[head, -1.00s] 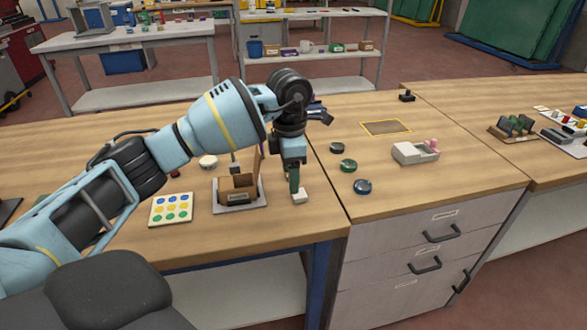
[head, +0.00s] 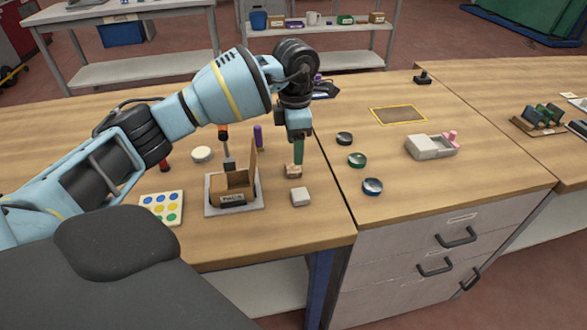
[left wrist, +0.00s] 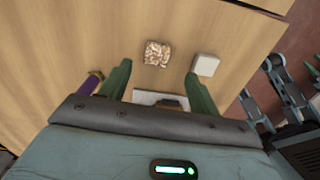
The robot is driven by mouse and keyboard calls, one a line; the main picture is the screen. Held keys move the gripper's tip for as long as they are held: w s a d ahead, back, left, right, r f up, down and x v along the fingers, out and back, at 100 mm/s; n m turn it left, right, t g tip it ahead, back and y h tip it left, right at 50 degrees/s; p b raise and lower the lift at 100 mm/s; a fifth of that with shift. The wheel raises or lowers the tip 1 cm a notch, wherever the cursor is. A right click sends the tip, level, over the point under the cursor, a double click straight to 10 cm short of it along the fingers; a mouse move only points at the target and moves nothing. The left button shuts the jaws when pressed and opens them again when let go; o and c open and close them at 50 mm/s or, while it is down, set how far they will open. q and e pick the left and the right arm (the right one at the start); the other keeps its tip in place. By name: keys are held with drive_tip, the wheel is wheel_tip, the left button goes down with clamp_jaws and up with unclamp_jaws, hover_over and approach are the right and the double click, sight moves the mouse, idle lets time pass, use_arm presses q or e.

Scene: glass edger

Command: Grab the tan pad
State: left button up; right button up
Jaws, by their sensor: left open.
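The tan pad (head: 293,171) is a small mottled brown square lying on the wooden bench, right of the open cardboard box (head: 232,188). The left wrist view shows its top (left wrist: 157,53) clearly. My left gripper (head: 297,160) has green fingers pointing down over the pad's area and partly overlaps it in the head view. In the left wrist view the two fingers (left wrist: 157,74) are spread, with nothing between them, and the pad lies just beyond the tips. A pale grey-white block (head: 300,197) sits close to the pad, and also shows in the left wrist view (left wrist: 207,65).
The box stands on a grey plate (head: 213,208). A purple cylinder (head: 258,135), a white round lid (head: 202,154) and a dotted board (head: 162,208) are nearby. Several dark round pieces (head: 357,160) and a grey tray (head: 430,147) stand to the right.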

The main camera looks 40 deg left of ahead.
sight(298, 167)
use_arm(q)
drive_tip(key=shift+w+d+f, duration=0.1)
drive_tip(key=shift+w+f, duration=0.1)
drive_tip(key=shift+f, duration=1.45)
drive_tip(key=shift+w+f, duration=0.2)
drive_tip(key=shift+f, duration=1.4)
drive_tip(key=c, duration=1.1)
